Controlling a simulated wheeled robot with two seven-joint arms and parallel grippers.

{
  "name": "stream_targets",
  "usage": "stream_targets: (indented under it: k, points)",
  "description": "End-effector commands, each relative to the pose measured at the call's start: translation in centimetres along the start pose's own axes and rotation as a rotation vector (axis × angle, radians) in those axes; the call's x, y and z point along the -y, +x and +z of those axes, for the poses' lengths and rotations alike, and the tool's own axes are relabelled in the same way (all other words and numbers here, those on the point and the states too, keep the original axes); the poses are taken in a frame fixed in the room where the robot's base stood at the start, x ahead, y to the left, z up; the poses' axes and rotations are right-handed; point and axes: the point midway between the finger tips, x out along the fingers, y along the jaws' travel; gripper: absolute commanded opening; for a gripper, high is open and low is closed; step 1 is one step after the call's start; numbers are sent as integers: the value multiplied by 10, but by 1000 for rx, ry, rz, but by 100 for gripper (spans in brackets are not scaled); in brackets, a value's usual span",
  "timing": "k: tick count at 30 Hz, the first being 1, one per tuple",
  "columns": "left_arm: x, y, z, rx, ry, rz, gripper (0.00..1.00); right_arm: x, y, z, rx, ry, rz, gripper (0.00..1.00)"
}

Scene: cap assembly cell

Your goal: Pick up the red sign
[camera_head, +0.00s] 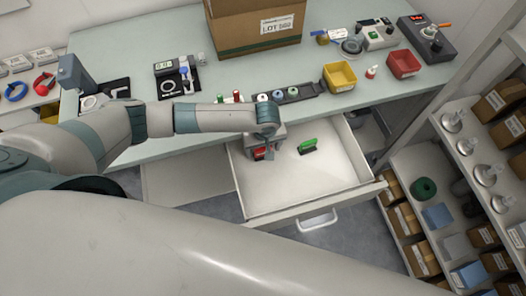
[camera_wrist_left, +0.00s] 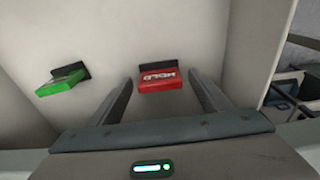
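The red sign (camera_head: 259,154) is in the open drawer (camera_head: 270,200), near its left side. In the left wrist view the red sign (camera_wrist_left: 161,82) shows white lettering and a black part behind it. My left gripper (camera_head: 264,151) is low in the drawer at the red sign and partly hides it in the head view. In the left wrist view its two fingers (camera_wrist_left: 161,78) are apart, one on each side of the sign, with gaps showing on both sides. A green sign (camera_head: 308,146) stands to the right; it is at the left in the wrist view (camera_wrist_left: 62,84). My right gripper is not in view.
The workbench (camera_head: 230,75) edge lies just above the drawer. It holds a cardboard box (camera_head: 245,30), a yellow bin (camera_head: 339,77), a red bin (camera_head: 403,65) and a rail of spools (camera_head: 290,95). Drawer walls surround the signs; its front right floor is clear. Shelves (camera_head: 440,195) stand at right.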

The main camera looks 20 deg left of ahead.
Motion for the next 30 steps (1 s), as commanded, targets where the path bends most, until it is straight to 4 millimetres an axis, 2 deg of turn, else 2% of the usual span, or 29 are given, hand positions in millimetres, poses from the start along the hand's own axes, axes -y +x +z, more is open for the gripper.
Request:
stream_targets:
  k: [1,5,6,20,28,30]
  points:
    - [0,0,0,0,0,0,62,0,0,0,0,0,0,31]
    - [0,0,0,0,0,0,31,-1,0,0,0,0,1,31]
    - [0,0,0,0,0,0,27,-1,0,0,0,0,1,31]
    - [0,-6,-1,0,0,0,27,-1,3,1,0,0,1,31]
    - [-1,-38,-5,-1,0,4,27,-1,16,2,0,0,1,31]
    - [-9,-47,7,2,4,5,27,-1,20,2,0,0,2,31]
